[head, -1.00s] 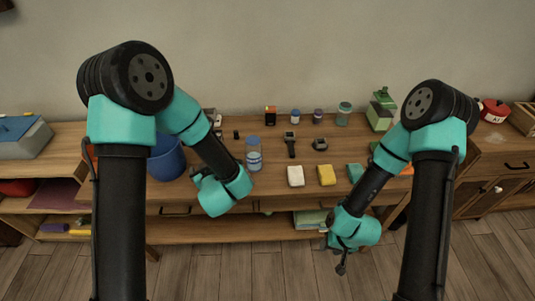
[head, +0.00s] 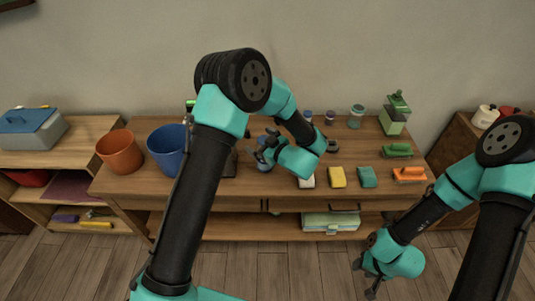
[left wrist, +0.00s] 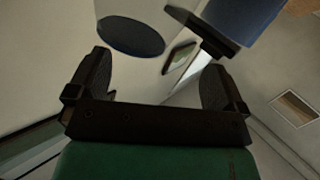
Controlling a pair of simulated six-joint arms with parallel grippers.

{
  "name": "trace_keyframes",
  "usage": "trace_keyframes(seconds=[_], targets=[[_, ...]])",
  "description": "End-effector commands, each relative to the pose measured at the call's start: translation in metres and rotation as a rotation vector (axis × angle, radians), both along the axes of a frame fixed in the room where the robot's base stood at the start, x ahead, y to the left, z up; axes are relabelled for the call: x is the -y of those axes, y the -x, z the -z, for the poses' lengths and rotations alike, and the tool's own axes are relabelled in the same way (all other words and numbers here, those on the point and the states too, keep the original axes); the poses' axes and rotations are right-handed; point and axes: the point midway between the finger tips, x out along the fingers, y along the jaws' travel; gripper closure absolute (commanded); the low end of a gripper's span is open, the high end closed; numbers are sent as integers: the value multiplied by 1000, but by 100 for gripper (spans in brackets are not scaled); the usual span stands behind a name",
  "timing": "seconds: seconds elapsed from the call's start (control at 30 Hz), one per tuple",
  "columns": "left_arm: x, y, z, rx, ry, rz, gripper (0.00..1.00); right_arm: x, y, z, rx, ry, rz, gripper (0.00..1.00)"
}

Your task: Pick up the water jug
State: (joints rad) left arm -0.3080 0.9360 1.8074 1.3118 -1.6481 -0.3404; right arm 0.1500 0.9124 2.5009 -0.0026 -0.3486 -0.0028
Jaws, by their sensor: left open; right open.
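The water jug is probably the clear bottle with a blue cap (head: 264,168) on the wooden table in the head view. My left gripper and forearm cover most of it. My left gripper (head: 263,149) is open, pointing left at the bottle's upper part; I cannot tell whether they touch. In the left wrist view its two fingers (left wrist: 155,85) are apart with nothing between them. A dark blue oval (left wrist: 130,37) and a blue round-sided shape (left wrist: 243,18) show beyond; I cannot tell which things they are. My right gripper (head: 368,279) is open and empty, low in front of the table.
A blue bucket (head: 165,148) and an orange pot (head: 120,152) stand left of the bottle. White, yellow (head: 337,177) and teal (head: 367,177) blocks lie to its right. Small jars and a green dispenser (head: 395,114) stand at the back. The floor in front is clear.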

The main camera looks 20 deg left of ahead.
Motion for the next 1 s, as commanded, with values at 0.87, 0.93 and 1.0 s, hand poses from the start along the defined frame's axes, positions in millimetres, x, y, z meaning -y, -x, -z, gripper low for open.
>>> trace_keyframes(seconds=[0.87, 0.93, 1.0], targets=[[49, -13, 48, -125, -227, 34, 2, 0, 0, 0, 0, 0, 0, 57], [46, -14, 48, -125, -227, 33, 2, 0, 0, 0, 0, 0, 0, 57], [41, -17, 48, -125, -226, 33, 2, 0, 0, 0, 0, 0, 0, 57]])
